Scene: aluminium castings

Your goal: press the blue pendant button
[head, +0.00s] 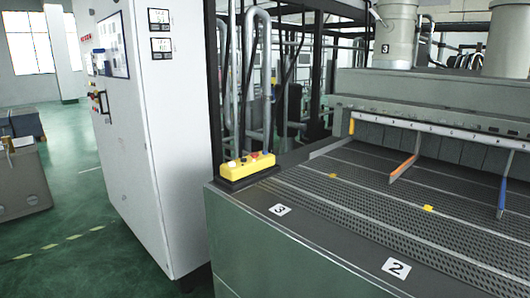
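A yellow pendant box (248,167) lies on a dark base at the left back corner of the grey machine table. Small buttons sit on its top; a red one (254,155) stands out near the middle. The others are too small to tell apart, and I cannot make out a blue one. Neither of my grippers is in view.
The perforated machine table (330,195) carries yellow, orange and blue dividers and number plates 3 and 2. A tall white cabinet (150,130) stands left of it. Pipes and dark posts rise behind the pendant. Green floor (70,240) is open at lower left.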

